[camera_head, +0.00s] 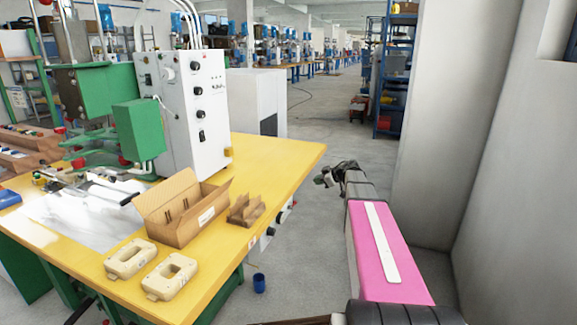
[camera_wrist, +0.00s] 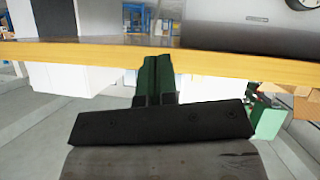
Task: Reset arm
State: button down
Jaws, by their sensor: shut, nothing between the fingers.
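My gripper (camera_head: 322,179) shows small and dark at the end of my arm in the head view, out over the floor to the right of the yellow table (camera_head: 285,165). It is clear of the table and everything on it. In the wrist view its two dark green fingers (camera_wrist: 158,80) are together with nothing between them. My arm, with a pink link, reaches forward from the lower right.
An open cardboard box (camera_head: 180,208), a smaller cardboard holder (camera_head: 247,210) and two cream plastic parts (camera_head: 130,258) (camera_head: 170,276) lie on the table by the green-and-white machine (camera_head: 190,110). A pillar (camera_head: 450,120) stands right. A blue cup (camera_head: 259,283) is on the floor.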

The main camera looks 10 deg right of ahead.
jog(key=s+f+m+h, duration=0.4)
jog(key=s+m+h, duration=0.3)
jog(key=s, duration=0.1)
jog(key=s+f+m+h, duration=0.5)
jog(key=s+m+h, duration=0.2)
jog(key=s+a+f+g+y, duration=0.2)
jog(key=s+a, duration=0.3)
jog(key=s, duration=0.4)
jog(key=s+a+f+n+g+y, duration=0.1)
jog(key=s+a+f+g, duration=0.3)
jog(key=s, duration=0.4)
jog(key=shift+s+a+f+g+y, duration=0.15)
jog(key=shift+s+a+g+y, duration=0.25)
jog(key=shift+a+g+y, duration=0.45)
